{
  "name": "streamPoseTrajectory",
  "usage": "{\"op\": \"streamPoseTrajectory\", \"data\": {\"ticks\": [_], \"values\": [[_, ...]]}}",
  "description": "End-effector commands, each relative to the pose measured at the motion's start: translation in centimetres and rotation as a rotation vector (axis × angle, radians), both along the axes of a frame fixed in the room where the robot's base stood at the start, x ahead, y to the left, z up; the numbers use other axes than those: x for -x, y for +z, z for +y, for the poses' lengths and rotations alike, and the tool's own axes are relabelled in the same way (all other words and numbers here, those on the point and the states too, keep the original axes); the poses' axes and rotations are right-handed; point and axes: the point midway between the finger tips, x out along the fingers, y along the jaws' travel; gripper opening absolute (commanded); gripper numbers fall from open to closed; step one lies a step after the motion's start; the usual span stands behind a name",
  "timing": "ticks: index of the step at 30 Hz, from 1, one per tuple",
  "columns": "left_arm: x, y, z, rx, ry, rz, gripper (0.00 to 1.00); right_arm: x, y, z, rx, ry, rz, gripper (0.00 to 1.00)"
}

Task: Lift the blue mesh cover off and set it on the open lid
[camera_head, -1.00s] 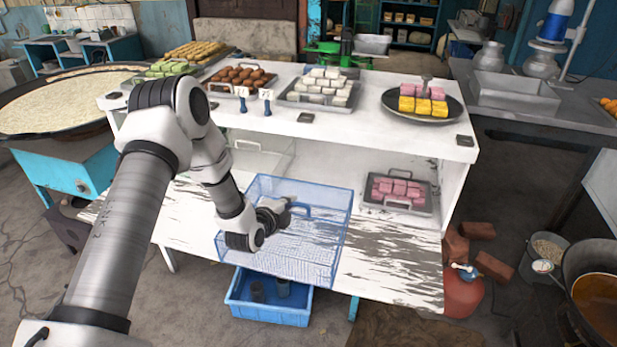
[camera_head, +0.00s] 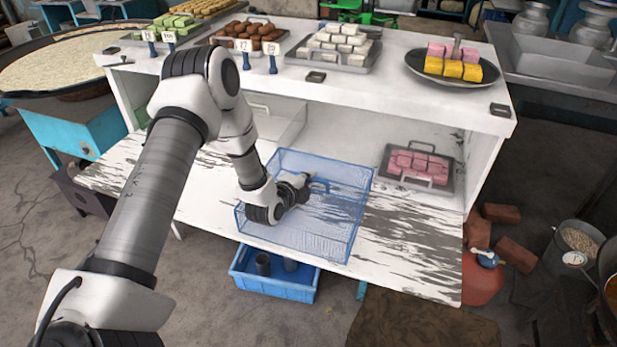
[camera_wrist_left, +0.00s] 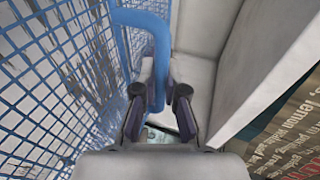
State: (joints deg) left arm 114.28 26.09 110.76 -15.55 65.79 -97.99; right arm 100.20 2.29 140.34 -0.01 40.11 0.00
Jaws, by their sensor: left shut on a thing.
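The blue mesh cover (camera_head: 338,222) is an open-wire box over the worn white board (camera_head: 410,246) that juts out below the counter top. I take this board to be the open lid. My left gripper (camera_head: 305,186) is at the cover's far side, shut on its blue bar handle. In the left wrist view the handle (camera_wrist_left: 158,50) runs down between the two dark fingers (camera_wrist_left: 160,97), with the mesh (camera_wrist_left: 60,75) to the left. Whether the cover touches the board is hard to tell. My right gripper is out of view.
A tray of pink sweets (camera_head: 418,166) stands right of the cover under the counter top (camera_head: 400,95), which bears several sweet trays. A blue basin (camera_head: 272,285) sits below the board's front edge. The board's right part is bare.

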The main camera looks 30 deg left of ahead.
Motion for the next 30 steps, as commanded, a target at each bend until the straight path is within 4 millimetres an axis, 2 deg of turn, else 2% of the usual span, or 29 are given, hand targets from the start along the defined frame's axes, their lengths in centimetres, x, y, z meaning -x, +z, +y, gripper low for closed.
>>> {"op": "streamPoseTrajectory", "data": {"ticks": [1,5,28,29,30], "values": [[-0.05,-0.71,0.00,-0.001,0.000,-0.002,0.00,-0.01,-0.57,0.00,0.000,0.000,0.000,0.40],[-0.06,-1.25,0.00,-0.001,0.000,-0.002,0.00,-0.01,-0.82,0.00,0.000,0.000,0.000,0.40],[-0.03,-1.62,-0.01,0.000,0.000,-0.002,0.00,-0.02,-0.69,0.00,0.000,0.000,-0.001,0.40],[-0.03,-1.62,-0.01,0.000,0.000,-0.002,0.21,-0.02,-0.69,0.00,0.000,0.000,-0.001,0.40],[-0.03,-1.62,-0.01,0.000,0.000,-0.002,0.35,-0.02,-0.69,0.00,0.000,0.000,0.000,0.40]]}}
